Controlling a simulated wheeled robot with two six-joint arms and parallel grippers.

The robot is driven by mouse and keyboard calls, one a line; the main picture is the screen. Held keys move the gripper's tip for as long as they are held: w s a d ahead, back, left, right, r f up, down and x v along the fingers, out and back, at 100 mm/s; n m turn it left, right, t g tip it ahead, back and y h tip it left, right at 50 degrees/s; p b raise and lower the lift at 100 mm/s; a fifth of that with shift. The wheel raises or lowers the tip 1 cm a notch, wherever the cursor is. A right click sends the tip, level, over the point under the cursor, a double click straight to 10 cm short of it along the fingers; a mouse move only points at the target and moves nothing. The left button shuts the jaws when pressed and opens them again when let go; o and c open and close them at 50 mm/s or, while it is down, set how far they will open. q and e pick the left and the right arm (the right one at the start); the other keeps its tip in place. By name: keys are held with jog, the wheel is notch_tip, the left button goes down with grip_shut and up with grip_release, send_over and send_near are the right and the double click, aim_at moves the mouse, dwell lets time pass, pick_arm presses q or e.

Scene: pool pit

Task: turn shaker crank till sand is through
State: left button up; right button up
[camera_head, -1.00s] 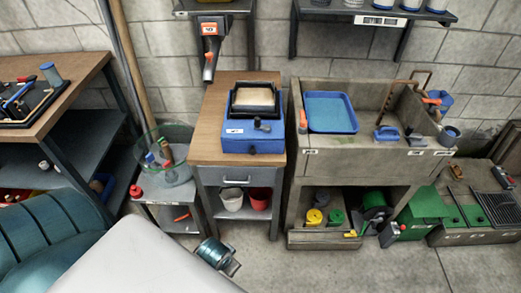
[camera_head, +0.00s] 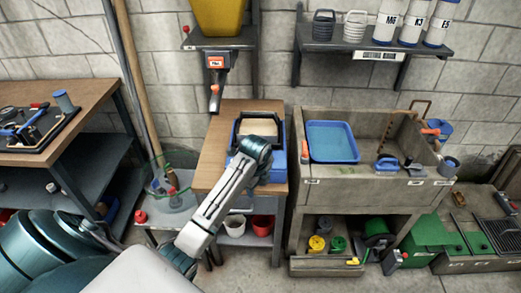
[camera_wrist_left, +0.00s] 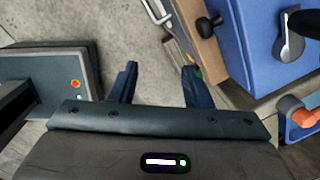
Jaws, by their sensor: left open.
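The blue shaker (camera_head: 278,170) stands on the wooden-topped cabinet in the head view, with pale sand (camera_head: 258,127) in its dark-framed top. My left arm reaches across its front and hides the crank there. In the left wrist view the shaker's blue body (camera_wrist_left: 258,62) is at the upper right, with the grey crank (camera_wrist_left: 291,44) on its face. My left gripper (camera_wrist_left: 158,84) is open and empty, its fingers left of the shaker and apart from the crank, over the floor. Whether all the sand is through cannot be told. My right gripper is not in view.
The cabinet top (camera_head: 213,160) has bare wood left of the shaker. A concrete sink (camera_head: 375,175) with a blue tray (camera_head: 332,155) stands close on the right. A glass bowl (camera_head: 165,195) is at the left.

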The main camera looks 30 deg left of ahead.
pick_arm(q)
jog(key=w+a+r+m, duration=0.2)
jog(key=w+r+m, duration=0.1)
jog(key=w+r, duration=0.1)
jog(key=w+a+r+m, duration=0.2)
jog(key=w+r+m, duration=0.1)
jog(key=w+r, duration=0.1)
jog(key=w+a+r+m+g+h, duration=0.1)
jog(key=w+a+r+m, duration=0.1)
jog(key=w+r+m, duration=0.1)
jog(key=shift+w+a+r, duration=0.2)
jog(key=shift+w+r, duration=0.25)
jog(key=shift+r, duration=0.2)
jog(key=shift+w+a+r, duration=0.15)
jog(key=shift+w+r, duration=0.25)
jog(key=shift+r, duration=0.25)
notch_tip(320, 180, down, 11)
jog(key=p, duration=0.2)
jog(key=shift+r+p, duration=0.15)
jog(key=shift+p, duration=0.15)
grip_shut()
